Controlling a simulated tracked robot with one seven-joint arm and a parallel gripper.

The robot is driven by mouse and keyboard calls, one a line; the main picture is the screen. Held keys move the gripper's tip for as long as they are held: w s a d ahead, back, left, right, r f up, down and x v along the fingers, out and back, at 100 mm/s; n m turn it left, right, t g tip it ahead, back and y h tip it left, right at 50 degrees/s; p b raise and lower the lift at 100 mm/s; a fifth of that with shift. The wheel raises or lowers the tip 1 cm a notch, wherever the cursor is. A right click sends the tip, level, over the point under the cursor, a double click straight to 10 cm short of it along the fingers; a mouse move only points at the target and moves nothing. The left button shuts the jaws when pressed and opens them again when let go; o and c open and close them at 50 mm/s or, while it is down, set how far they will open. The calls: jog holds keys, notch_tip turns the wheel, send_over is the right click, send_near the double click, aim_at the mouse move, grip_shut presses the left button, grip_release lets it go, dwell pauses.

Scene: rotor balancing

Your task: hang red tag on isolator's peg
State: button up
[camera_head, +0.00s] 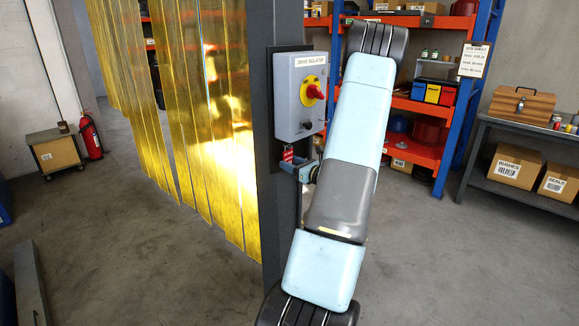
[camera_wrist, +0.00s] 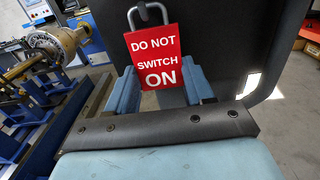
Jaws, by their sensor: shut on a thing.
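The grey drive isolator box (camera_head: 300,95) is mounted on a dark post, with a red rotary handle (camera_head: 314,92) on a yellow plate. A small dark knob (camera_head: 307,125) shows low on its front; I cannot tell whether this is the peg. The red tag (camera_head: 287,155) is just below the box. In the wrist view the tag (camera_wrist: 154,58) reads "DO NOT SWITCH ON" and has a grey metal loop (camera_wrist: 148,13) at its top. My gripper (camera_wrist: 161,88) is shut on the tag's lower part between its blue fingers. Whether the loop touches a peg is unclear.
The dark post (camera_head: 262,130) stands close beside my arm. Yellow strip curtains (camera_head: 190,90) hang to its left. Orange shelving (camera_head: 420,112) and a workbench (camera_head: 525,135) are behind at right. The floor at left is mostly clear.

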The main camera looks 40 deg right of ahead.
jog(key=o, duration=1.1)
jog(key=shift+c, duration=0.2)
jog(key=s+d, duration=0.1)
jog(key=s, duration=1.2)
jog(key=shift+s+f, duration=0.15)
jog(key=shift+s, duration=0.25)
